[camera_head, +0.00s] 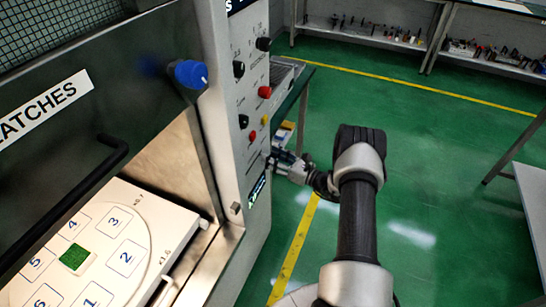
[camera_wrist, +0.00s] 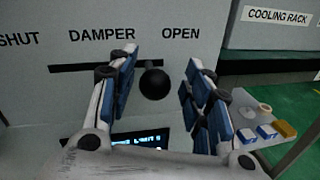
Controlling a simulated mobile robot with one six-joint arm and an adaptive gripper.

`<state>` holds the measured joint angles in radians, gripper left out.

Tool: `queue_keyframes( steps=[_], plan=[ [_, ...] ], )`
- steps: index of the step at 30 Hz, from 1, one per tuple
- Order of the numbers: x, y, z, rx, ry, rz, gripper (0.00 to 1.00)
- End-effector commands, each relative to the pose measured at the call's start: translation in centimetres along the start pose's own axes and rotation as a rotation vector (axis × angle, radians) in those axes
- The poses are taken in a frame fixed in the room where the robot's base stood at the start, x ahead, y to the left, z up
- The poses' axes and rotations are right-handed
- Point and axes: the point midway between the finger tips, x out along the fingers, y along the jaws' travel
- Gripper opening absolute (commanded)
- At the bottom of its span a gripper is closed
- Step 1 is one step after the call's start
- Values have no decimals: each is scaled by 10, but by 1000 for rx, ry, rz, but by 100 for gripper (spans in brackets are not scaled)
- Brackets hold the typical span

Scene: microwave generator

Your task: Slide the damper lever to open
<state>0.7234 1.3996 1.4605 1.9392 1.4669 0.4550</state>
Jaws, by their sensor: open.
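The damper lever's round black knob (camera_wrist: 154,83) stands out from the grey panel in the wrist view. It is at the right part of the dark horizontal slot (camera_wrist: 75,68), below and between the words DAMPER and OPEN, nearer OPEN. My gripper (camera_wrist: 165,75) is open, with one blue-padded finger on each side of the knob. The left finger is close to the knob; I cannot tell if it touches. In the head view my gripper (camera_head: 277,157) is at the panel's lower right edge and hides the lever.
The control panel (camera_head: 228,110) carries several coloured knobs above my gripper. A lit display (camera_wrist: 140,137) sits below the slot. The cooling rack (camera_wrist: 276,25) and a shelf with small blocks (camera_wrist: 258,118) are at right. Green floor (camera_head: 430,150) is open to the right.

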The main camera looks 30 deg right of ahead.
Motion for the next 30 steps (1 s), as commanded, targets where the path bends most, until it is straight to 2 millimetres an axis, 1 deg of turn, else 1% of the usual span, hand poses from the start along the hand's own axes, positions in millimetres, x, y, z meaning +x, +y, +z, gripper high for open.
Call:
queue_keyframes(
  steps=[5,12,15,18,23,30],
  plan=[
    [-27,-2,1,2,-2,-5,46],
    [-79,-2,1,0,-2,-6,46],
    [-96,-2,1,0,-1,-5,46],
    [-108,-2,1,-1,-1,-4,46],
    [-117,-1,1,-1,-2,-2,46],
    [-117,-1,1,-1,-1,-2,46]
  ],
)
